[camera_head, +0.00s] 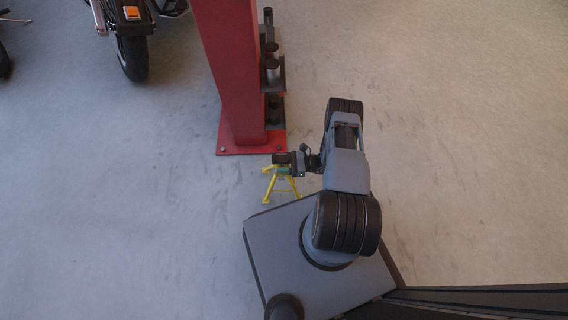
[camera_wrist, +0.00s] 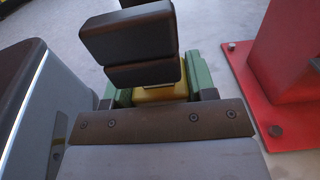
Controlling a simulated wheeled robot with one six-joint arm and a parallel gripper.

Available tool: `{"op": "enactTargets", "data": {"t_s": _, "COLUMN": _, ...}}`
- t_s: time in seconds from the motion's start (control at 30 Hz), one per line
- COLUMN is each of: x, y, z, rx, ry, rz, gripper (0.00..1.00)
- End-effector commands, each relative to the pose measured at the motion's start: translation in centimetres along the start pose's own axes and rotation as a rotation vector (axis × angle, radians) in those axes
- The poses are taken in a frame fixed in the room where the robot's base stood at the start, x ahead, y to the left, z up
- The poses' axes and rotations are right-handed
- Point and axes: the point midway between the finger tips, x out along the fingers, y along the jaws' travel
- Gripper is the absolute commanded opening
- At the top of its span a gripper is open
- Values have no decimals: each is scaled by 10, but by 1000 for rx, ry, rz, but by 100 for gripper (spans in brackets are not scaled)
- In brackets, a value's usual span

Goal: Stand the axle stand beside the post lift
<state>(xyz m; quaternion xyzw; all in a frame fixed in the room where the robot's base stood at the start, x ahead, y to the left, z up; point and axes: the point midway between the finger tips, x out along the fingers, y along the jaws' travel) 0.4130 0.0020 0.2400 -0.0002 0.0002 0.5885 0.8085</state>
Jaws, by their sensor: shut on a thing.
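The axle stand (camera_head: 270,189) is yellow with splayed legs. It is upright in front of the post lift's red base plate (camera_head: 228,143), close to its near edge. My gripper (camera_head: 283,168) is shut on its upper part. In the wrist view, green pads lie on both sides of the stand's yellow body (camera_wrist: 160,94), with dark blocks just above it. The stand's feet are hidden there, and I cannot tell whether they touch the floor. The post lift's red column (camera_head: 230,70) rises behind, and its bolted base also shows at right in the wrist view (camera_wrist: 243,95).
Dark and grey cylindrical parts (camera_head: 272,70) stick out on the right side of the column. A motorcycle's wheel (camera_head: 133,58) is at the upper left. The grey floor is clear to the left and right of the lift.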

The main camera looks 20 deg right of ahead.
Motion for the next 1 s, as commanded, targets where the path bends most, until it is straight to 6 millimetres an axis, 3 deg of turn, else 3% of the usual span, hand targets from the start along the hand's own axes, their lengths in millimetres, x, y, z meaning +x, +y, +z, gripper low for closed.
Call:
{"op": "enactTargets", "data": {"t_s": 0.03, "x": -1, "y": 0, "z": -12, "rx": -1, "ry": -5, "rz": -1, "gripper": 0}}
{"op": "enactTargets", "data": {"t_s": 0.2, "x": -2, "y": -1, "z": -26, "rx": -1, "ry": -5, "rz": -2, "gripper": 0}}
{"op": "enactTargets", "data": {"t_s": 0.7, "x": -2, "y": -1, "z": -29, "rx": -1, "ry": -5, "rz": -2, "gripper": 0}}
{"op": "enactTargets", "data": {"t_s": 0.73, "x": -2, "y": 0, "z": -30, "rx": 1, "ry": 1, "rz": -2, "gripper": 53}}
{"op": "enactTargets", "data": {"t_s": 1.0, "x": -2, "y": 0, "z": -30, "rx": 2, "ry": 1, "rz": -2, "gripper": 76}}
